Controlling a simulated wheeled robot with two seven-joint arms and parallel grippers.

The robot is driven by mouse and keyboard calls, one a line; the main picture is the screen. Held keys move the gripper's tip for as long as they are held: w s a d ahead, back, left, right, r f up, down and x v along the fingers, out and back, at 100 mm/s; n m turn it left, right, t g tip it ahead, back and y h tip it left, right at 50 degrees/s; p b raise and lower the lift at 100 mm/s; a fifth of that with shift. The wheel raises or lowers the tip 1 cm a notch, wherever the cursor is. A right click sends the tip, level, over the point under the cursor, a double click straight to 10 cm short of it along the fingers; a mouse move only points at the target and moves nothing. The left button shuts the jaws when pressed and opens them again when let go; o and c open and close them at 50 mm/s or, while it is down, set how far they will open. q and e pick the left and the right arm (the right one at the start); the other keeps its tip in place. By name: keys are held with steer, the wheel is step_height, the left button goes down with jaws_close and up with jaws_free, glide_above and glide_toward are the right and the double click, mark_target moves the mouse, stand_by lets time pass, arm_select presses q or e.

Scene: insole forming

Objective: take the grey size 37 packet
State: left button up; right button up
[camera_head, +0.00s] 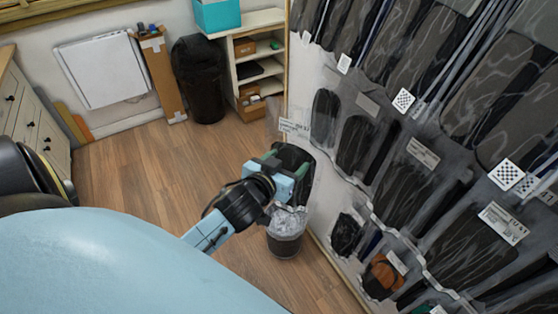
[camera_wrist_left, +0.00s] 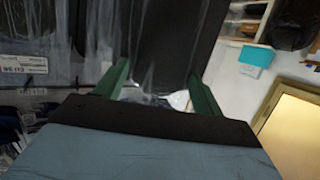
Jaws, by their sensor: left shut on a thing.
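My left gripper (camera_head: 280,165) is at the left end of the packet wall, and its green fingers show in the left wrist view (camera_wrist_left: 162,92). It is shut on a dark grey packet (camera_head: 303,158) in clear plastic. This packet fills the upper middle of the left wrist view (camera_wrist_left: 150,40), between and beyond the fingers. A white label (camera_head: 293,126) shows just above the gripper; its print is too small to read surely, so I cannot confirm the size. The gripper hides part of the packet. My right gripper is not in view.
Rows of hanging packets (camera_head: 405,185) on a white wall panel fill the right side. A waste bin (camera_head: 285,244) with a clear liner stands below the gripper. A black bin (camera_head: 200,80) and a shelf unit (camera_head: 262,70) stand at the back. The wooden floor (camera_head: 140,165) is clear at left.

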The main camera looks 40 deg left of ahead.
mark_target(304, 156)
arm_select(q)
steer(key=shift+w+d+b, duration=0.25)
steer(key=shift+w+d, duration=0.1)
steer(key=shift+w, duration=0.5)
steer(key=shift+w+d+b, duration=0.3)
steer(key=shift+w+d, duration=0.05)
steer(key=shift+w, duration=0.55)
steer(key=shift+w+d+b, duration=0.25)
steer(key=shift+w+d, duration=0.1)
steer(key=shift+w, duration=0.5)
